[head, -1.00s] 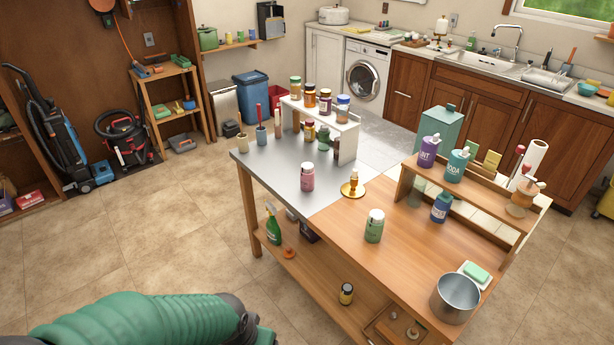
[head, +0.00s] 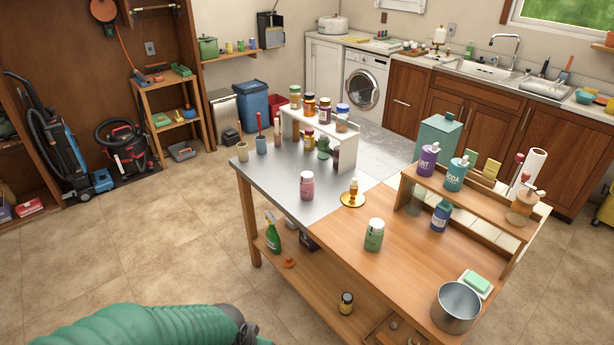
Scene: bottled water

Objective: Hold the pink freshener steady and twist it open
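The pink freshener (head: 307,187), a jar with a white lid, stands upright on the grey metal part of the table (head: 285,200), near its front edge. The lid is on it. My green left arm shows at the bottom left of the head view, well short of the table. Its gripper is out of the picture. My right gripper is not in view either. Nothing touches the freshener.
A green jar (head: 374,235) and a brass candle holder (head: 352,196) stand right of the freshener. A white rack (head: 347,150) with several jars stands behind it. A wooden shelf (head: 470,200) and a metal pot (head: 456,307) are at the right. Open floor lies left.

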